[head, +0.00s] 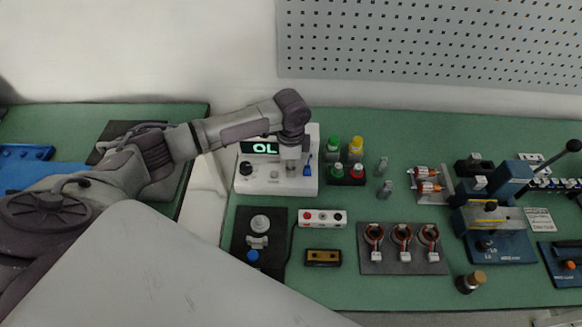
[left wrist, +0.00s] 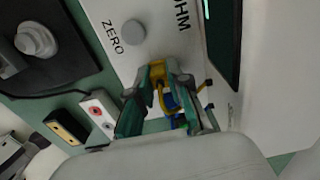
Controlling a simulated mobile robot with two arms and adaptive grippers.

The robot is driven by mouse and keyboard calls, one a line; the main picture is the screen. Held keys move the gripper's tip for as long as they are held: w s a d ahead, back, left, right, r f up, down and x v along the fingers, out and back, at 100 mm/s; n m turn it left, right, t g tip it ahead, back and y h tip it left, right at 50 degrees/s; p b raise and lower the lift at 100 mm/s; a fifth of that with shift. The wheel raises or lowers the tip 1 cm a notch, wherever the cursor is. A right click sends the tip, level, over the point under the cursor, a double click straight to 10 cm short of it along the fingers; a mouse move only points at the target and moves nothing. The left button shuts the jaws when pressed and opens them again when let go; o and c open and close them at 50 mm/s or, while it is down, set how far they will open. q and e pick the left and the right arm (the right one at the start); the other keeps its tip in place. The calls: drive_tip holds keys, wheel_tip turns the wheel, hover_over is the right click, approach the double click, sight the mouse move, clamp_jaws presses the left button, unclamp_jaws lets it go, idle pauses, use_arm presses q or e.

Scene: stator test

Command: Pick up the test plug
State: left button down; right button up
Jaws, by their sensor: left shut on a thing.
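My left gripper (head: 291,164) reaches in from the left and points down in front of the white ohm meter (head: 276,185), whose display reads "OL". In the left wrist view the gripper (left wrist: 168,85) is shut on a small yellow and blue piece (left wrist: 171,101), which seems to be the test plug. The fingers hide much of it, and it sits close to the meter's face. In the head view a small blue part (head: 307,162) shows just right of the fingers. I cannot tell whether the plug still touches the meter. My right gripper is not in view.
A black-based fixture (head: 260,224), a white socket block (head: 322,217) and a black-and-gold block (head: 323,257) lie in front of the meter. Green and yellow bottles (head: 355,147) stand to its right. A tray of coils (head: 402,264) and a blue press (head: 500,215) are further right.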

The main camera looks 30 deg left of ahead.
use_arm(q)
wheel_tip(320, 180, up, 4)
drive_tip(key=shift+w+r+b, duration=0.1)
drive_tip(key=shift+b, duration=0.55)
drive_tip(key=d+r+b, duration=0.2)
drive_tip(key=d+r, duration=0.4)
drive_tip(key=d, duration=0.5)
drive_tip(key=shift+d+r, duration=0.4)
drive_tip(key=shift+p, duration=0.55)
